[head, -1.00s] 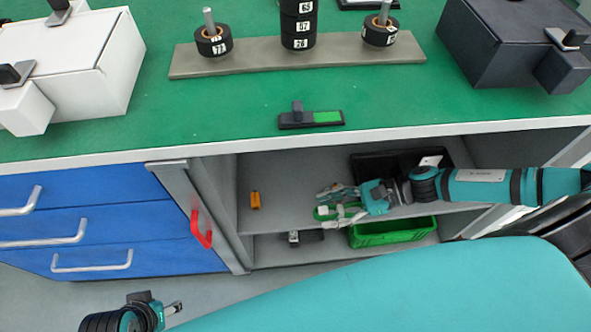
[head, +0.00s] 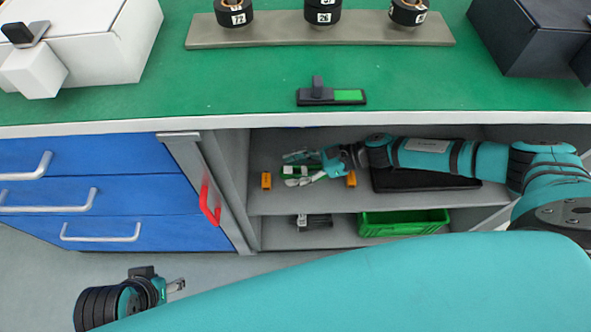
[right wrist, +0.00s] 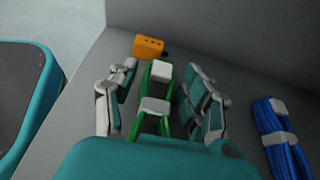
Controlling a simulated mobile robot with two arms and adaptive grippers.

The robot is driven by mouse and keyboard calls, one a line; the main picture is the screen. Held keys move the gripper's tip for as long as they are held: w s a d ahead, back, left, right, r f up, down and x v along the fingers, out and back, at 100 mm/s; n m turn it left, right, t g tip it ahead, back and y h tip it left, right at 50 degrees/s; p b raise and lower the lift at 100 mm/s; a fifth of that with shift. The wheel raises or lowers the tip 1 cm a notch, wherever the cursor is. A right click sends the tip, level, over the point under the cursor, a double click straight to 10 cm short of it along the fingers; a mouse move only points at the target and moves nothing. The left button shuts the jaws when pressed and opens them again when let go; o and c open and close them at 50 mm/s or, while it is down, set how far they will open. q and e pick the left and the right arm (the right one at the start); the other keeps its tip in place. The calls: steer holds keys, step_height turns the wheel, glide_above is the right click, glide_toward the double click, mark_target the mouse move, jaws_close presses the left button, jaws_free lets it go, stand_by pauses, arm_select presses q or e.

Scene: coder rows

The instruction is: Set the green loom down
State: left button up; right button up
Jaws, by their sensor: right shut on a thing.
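The green loom (right wrist: 158,103), a bundle of green cable with white ties, lies between the fingers of my right gripper (right wrist: 160,95). My right gripper (head: 299,169) is shut on the loom and is inside the open cabinet, at the upper shelf (head: 290,203). The green loom (head: 296,171) is partly covered by the fingers in the head view. I cannot tell whether it touches the shelf. My left gripper (head: 176,286) is at the lower left, away from the cabinet; its finger opening is unclear.
An orange block (head: 266,181) stands left of the right gripper, another (head: 351,179) to its right. A blue loom (right wrist: 277,135) lies on the right in the wrist view. A black tray (head: 425,181) is under my right arm; a green crate (head: 403,222) is below. A red handle (head: 209,204) is left.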

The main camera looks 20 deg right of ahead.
steer(key=shift+f, duration=0.15)
steer(key=o, duration=1.3)
